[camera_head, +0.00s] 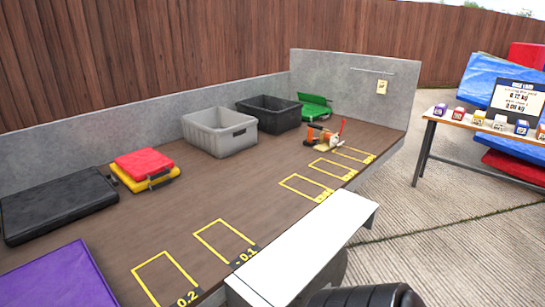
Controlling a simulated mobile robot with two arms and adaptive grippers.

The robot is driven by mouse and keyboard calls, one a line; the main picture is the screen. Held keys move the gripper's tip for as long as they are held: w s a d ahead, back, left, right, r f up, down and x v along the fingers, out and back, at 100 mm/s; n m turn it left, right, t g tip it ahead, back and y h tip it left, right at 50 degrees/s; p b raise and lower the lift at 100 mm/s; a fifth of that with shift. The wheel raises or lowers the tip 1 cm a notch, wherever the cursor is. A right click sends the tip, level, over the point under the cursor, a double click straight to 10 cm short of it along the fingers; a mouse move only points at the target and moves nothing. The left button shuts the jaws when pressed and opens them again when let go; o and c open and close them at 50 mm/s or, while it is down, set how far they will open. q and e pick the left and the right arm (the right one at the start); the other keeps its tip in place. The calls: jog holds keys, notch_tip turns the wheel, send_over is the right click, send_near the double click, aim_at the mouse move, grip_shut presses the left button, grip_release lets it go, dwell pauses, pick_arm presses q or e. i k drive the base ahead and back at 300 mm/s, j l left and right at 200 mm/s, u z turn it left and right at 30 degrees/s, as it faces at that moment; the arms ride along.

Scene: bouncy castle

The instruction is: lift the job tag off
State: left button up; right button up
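The job tag (382,87) is a small pale yellow card with faint dark marks. It hangs on the grey upright panel (330,90) at the far right end of the bench, just below the right part of a thin light rail (371,71). How it is fastened is too small to tell. Neither of my grippers shows in the head view.
The brown bench (205,190) has yellow outlined boxes along its front. A side table (485,131) with small boxes is right.

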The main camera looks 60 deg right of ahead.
aim_at(383, 85)
jog(key=z, duration=2.8)
